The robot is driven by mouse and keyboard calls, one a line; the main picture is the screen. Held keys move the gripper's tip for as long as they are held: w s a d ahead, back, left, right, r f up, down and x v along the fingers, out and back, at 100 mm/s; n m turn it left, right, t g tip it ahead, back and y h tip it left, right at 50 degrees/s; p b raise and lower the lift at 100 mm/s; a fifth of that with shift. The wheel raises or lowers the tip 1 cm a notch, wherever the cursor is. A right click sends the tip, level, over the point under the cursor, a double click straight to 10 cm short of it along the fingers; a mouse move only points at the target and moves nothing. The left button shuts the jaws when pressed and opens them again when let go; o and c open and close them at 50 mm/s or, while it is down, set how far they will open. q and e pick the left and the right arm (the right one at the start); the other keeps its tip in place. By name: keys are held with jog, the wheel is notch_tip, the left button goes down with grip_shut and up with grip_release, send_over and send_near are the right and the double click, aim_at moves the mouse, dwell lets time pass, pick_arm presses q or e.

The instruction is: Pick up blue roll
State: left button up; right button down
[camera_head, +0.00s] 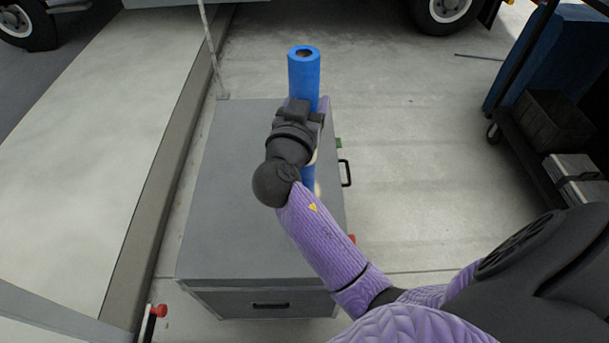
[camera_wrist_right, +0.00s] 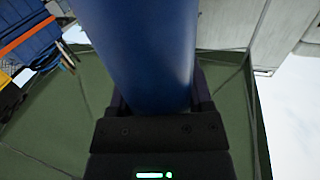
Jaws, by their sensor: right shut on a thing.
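The blue roll (camera_head: 304,72) stands upright in the head view, above the grey cabinet. My right gripper (camera_head: 308,112) is shut around it, and the hand hides the roll's middle. A bit of blue shows below the hand too. In the right wrist view the blue roll (camera_wrist_right: 148,50) fills the upper middle, between the two fingers of my right gripper (camera_wrist_right: 160,92). I cannot tell whether the roll's lower end touches anything. My left gripper is in neither view.
The grey cabinet (camera_head: 235,190) with black handles stands under my right arm. A dark cart (camera_head: 555,150) with a blue load is at the right. A long pale platform (camera_head: 90,140) runs along the left. The concrete floor (camera_head: 420,170) between cabinet and cart is mostly clear.

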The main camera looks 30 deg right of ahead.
aim_at(307, 46)
notch_tip(307, 46, up, 10)
jog(key=p, duration=0.2)
jog(key=shift+f+p, duration=0.25)
jog(key=shift+p, duration=0.15)
jog(key=shift+r, duration=0.35)
